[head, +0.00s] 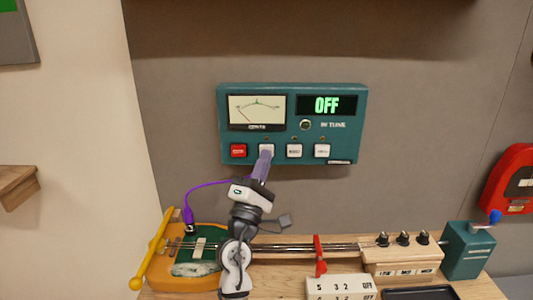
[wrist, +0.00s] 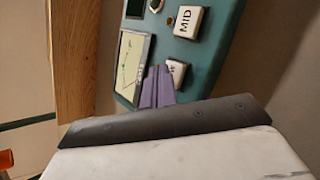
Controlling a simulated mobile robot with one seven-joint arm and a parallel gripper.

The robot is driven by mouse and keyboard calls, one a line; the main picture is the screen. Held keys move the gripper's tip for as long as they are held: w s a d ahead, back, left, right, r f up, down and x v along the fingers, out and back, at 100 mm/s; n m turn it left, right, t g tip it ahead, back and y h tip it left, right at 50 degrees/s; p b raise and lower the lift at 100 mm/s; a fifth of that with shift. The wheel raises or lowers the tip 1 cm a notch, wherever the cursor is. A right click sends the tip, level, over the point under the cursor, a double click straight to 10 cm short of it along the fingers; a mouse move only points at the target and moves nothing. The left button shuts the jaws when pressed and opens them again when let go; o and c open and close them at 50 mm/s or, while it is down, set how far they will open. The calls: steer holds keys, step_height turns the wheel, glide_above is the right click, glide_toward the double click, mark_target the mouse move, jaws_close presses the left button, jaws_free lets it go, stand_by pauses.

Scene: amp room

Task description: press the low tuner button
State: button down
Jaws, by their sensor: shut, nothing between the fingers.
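The teal tuner (head: 290,128) is mounted on the grey wall, with a needle meter and a display reading OFF. Its lower row has a red button (head: 238,150) and three white buttons. The leftmost white button, apparently the low button (head: 266,148), sits just right of the red one. My gripper (head: 264,156) is shut and empty, its purple fingertips at this button's lower part. In the wrist view the fingertips (wrist: 157,88) partly hide the low button (wrist: 177,70) and its label. I cannot tell whether they touch it. The MID button (wrist: 188,22) is clear of them.
Below the tuner, a workbench holds a yellow and green guitar-like body (head: 190,252) with a purple cable, a red clip (head: 320,256), a wooden block with black knobs (head: 403,258) and a teal box (head: 467,250). The wall around the tuner is clear.

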steer(key=shift+w, duration=0.45)
stand_by(0.6)
stand_by(0.4)
steer(key=shift+s, duration=0.85)
steer(key=s+p, duration=0.1)
steer(key=s, duration=0.4)
stand_by(0.5)
